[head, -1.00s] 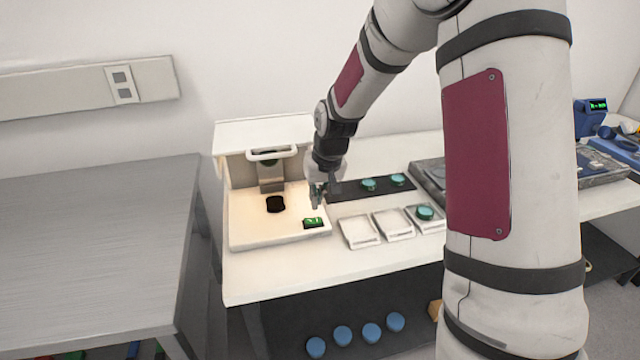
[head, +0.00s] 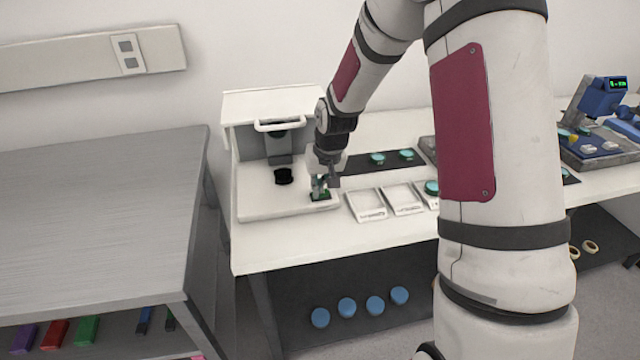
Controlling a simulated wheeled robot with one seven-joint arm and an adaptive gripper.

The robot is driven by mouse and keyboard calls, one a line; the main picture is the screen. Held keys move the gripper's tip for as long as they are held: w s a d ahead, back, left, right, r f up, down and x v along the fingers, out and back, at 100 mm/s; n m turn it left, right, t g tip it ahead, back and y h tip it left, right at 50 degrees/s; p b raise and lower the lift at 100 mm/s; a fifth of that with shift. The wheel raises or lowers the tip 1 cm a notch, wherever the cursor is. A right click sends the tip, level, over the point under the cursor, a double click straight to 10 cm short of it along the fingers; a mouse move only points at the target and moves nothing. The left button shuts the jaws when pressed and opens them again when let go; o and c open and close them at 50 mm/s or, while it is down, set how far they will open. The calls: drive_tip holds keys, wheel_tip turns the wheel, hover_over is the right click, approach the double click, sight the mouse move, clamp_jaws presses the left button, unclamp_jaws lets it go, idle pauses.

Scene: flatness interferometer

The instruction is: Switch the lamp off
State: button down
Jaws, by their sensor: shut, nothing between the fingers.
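The white interferometer (head: 262,206) stands at the left end of the white bench, with a raised hood, a front handle and a black round stage (head: 283,176). Its inside is evenly pale, with no warm glow. A small green rocker switch (head: 321,196) sits at the front right corner of its base, partly hidden by my gripper. My gripper (head: 319,191) is shut and empty, pointing down at the switch. I cannot tell whether the fingertips touch it.
White square trays (head: 367,206) stand right of the interferometer, one holding a teal disc (head: 431,187). A dark mat (head: 352,163) with teal discs lies behind. A grey metal table (head: 90,215) stands left. A blue instrument (head: 601,97) is at far right.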

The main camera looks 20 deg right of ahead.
drive_tip(key=shift+d, duration=0.15)
drive_tip(key=shift+s+d+p, duration=0.2)
drive_tip(key=shift+d+p, duration=0.1)
drive_tip(key=shift+d, duration=0.45)
drive_tip(key=shift+r, duration=0.1)
drive_tip(key=shift+r, duration=0.3)
drive_tip(key=r, duration=0.1)
drive_tip(key=r+p, duration=0.1)
drive_tip(key=r, duration=0.1)
drive_tip(key=d+r+p, duration=0.1)
drive_tip(key=shift+s+d+r, duration=0.1)
drive_tip(key=shift+s+r, duration=0.1)
drive_tip(key=shift+s, duration=0.05)
drive_tip(key=v, duration=0.8)
drive_tip(key=shift+s+r, duration=0.2)
drive_tip(key=shift+r, duration=0.1)
drive_tip(key=shift+d, duration=0.1)
